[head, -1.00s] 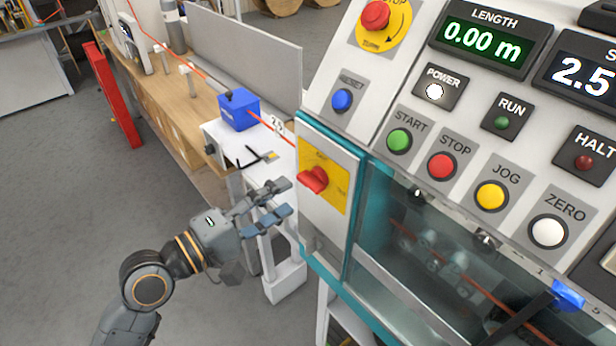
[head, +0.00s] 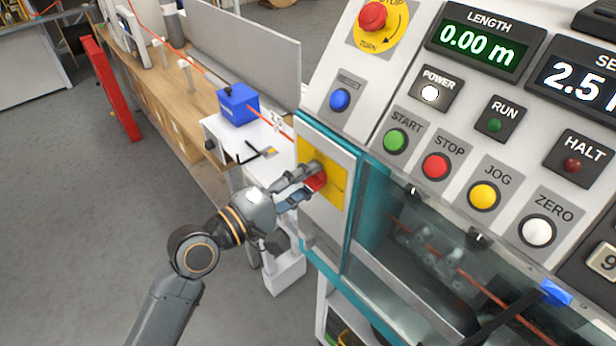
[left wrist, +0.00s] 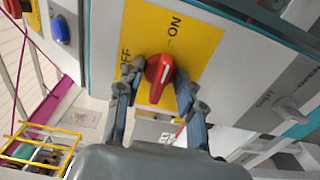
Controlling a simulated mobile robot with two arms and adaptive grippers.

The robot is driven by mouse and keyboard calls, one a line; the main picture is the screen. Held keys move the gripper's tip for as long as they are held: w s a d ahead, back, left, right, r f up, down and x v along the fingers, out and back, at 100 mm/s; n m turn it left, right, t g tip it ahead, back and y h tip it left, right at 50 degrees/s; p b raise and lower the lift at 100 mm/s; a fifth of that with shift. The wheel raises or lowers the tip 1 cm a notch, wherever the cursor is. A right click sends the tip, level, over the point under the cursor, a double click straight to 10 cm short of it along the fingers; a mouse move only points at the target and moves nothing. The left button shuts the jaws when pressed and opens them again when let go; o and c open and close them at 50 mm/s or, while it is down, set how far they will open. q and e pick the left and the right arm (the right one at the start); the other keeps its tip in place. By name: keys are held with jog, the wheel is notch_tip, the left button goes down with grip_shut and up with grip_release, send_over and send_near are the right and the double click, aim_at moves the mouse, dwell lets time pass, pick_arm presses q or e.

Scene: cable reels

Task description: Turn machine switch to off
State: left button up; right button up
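The machine switch is a red rotary knob (head: 317,181) on a yellow plate (head: 336,190) on the machine's left panel. In the left wrist view the knob (left wrist: 160,72) has a white mark, and its upper end points toward the word ON. The OFF label, partly covered, lies to its left. My left gripper (head: 308,180) is at the knob and hides part of it in the head view. In the left wrist view its two fingers (left wrist: 162,80) stand on either side of the knob, apart, with small gaps visible. My right gripper is not in view.
The control panel holds START (head: 396,140), STOP (head: 436,166), JOG and ZERO buttons and a red emergency stop (head: 373,16) above. The POWER lamp (head: 430,93) is lit white. A blue box (head: 238,104) stands on the bench behind.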

pick_arm(q)
jog(key=shift+c, duration=1.1)
jog(key=shift+r+n+p, duration=0.1)
jog(key=shift+n+p, duration=1.7)
jog(key=shift+p, duration=0.2)
jog(key=shift+n+p, duration=1.85)
jog(key=shift+n, duration=0.15)
jog(key=shift+n+p, duration=1.25)
jog(key=shift+n, duration=0.15)
jog(key=shift+n+p, duration=0.4)
jog(key=shift+n, duration=1.1)
jog(key=n, duration=0.4)
jog(key=o, duration=0.8)
jog(key=shift+o, duration=0.2)
